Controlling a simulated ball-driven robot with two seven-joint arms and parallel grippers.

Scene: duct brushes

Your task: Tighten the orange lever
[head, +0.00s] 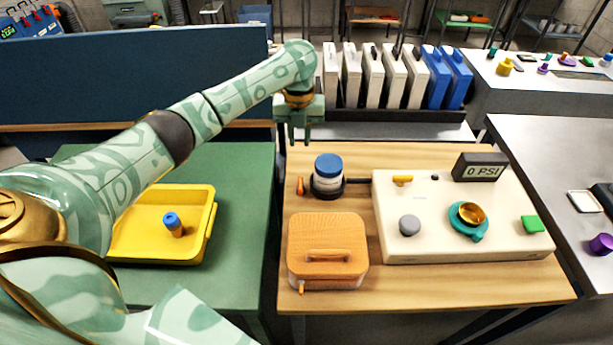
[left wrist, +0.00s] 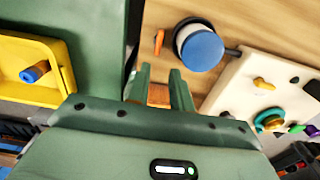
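An orange lever (head: 300,185) stands beside the dark ring clamp (head: 328,190), on its left. The clamp sits around the base of a white canister with a blue cap (head: 328,165) on the wooden table. The lever also shows in the left wrist view (left wrist: 158,42), left of the blue cap (left wrist: 203,49). My left gripper (head: 299,136) hangs near the table's back edge, behind the lever and apart from it. Its two fingers (left wrist: 159,78) are apart with nothing held between them. My right gripper is in neither view.
A cream panel (head: 390,235) with knobs, a yellow lever (head: 402,180) and a gauge reading 0 PSI (head: 481,167) stands right of the canister. A wooden box (head: 328,236) sits in front. A yellow tray (head: 205,225) holds a blue-topped piece (head: 173,222) at left.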

